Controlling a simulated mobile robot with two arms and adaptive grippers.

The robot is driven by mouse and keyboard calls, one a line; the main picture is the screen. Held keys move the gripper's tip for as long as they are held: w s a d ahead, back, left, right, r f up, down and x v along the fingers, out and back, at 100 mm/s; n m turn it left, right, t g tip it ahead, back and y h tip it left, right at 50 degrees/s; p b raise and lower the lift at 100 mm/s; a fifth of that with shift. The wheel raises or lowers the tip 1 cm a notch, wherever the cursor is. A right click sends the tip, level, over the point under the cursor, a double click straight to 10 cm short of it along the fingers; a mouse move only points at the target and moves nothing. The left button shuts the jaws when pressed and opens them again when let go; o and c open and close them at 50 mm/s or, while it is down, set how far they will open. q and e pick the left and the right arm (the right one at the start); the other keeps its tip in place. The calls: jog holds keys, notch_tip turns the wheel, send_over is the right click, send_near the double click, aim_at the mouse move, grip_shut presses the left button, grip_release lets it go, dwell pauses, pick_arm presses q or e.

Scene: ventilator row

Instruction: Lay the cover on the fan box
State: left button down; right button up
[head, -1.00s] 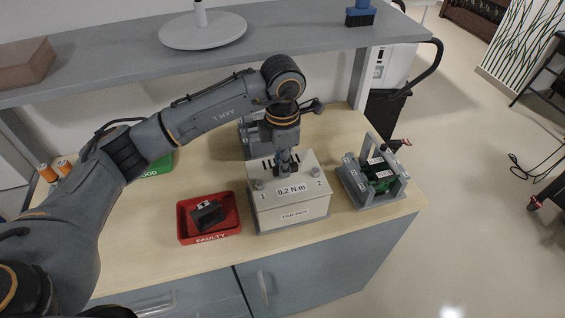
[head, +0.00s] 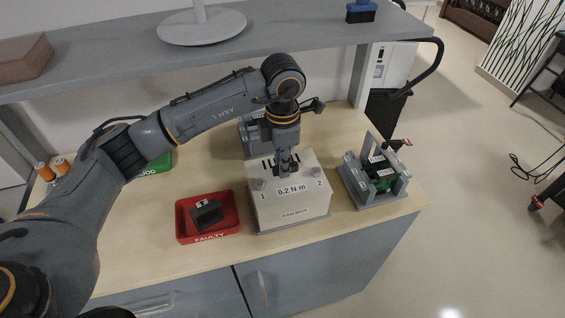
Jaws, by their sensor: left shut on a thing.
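The fan box (head: 292,211) is a pale box near the front of the bench. The cover (head: 311,170), a light plate with dark slots, the marks 1 and 2 and a "0.2 N·m" label, lies over the top of the box. I cannot tell whether it is fully seated. My left gripper (head: 287,171) points down over the cover's middle and is shut on the cover; its fingertips hide the grip. My right gripper is not in view.
A red FAULTY tray (head: 236,228) with a dark part stands left of the box. A grey frame (head: 391,200) with a green part stands right. A green tray (head: 160,163) is behind my left arm. A grey shelf (head: 310,40) spans the back.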

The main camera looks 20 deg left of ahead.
pick_arm(q)
jog(key=c, duration=1.3)
grip_release()
jog(key=shift+o, duration=0.2)
jog(key=shift+r, duration=0.15)
jog(key=shift+r+p, duration=1.7)
jog(key=shift+r, duration=1.7)
